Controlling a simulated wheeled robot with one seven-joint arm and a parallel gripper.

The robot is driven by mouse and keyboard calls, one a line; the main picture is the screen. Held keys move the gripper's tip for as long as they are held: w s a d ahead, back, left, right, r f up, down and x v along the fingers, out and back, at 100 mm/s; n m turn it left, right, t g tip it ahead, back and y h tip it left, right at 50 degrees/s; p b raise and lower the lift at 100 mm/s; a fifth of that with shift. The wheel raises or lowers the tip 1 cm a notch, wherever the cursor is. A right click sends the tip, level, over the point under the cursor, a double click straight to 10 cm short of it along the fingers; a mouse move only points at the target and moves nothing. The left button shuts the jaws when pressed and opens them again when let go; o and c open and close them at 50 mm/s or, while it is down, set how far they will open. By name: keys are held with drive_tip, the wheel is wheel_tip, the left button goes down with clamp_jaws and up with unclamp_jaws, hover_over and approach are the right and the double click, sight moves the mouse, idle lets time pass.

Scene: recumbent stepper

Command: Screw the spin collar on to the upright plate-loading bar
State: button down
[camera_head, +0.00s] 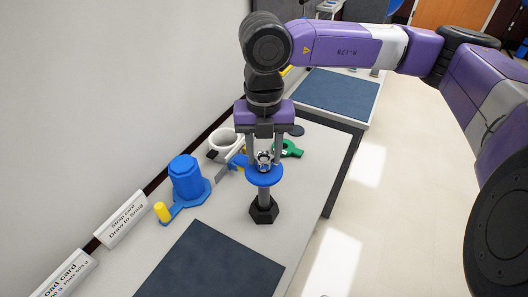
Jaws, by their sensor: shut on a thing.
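The upright plate-loading bar (264,195) is a grey post standing in a black hexagonal base (264,210) on the table. My gripper (264,157) points straight down over the bar, with one finger on each side. The fingers partly hide the collar. I cannot tell whether its thread is engaged on the bar.
Left of the bar stands a blue holder (187,180) with a yellow-tipped arm. Behind are a white ring-shaped item (222,140) and a green item (290,149). A dark mat (212,262) lies in front. Two label cards stand along the wall.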

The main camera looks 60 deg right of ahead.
drive_tip(key=shift+f+b, duration=0.6)
drive_tip(key=shift+b, duration=0.25)
idle(0.7)
idle(0.6)
drive_tip(key=c, duration=0.7)
unclamp_jaws()
drive_tip(key=shift+c, duration=0.2)
drive_tip(key=shift+r, duration=0.1)
drive_tip(key=shift+r+p, duration=1.3)
drive_tip(key=shift+r, duration=1.65)
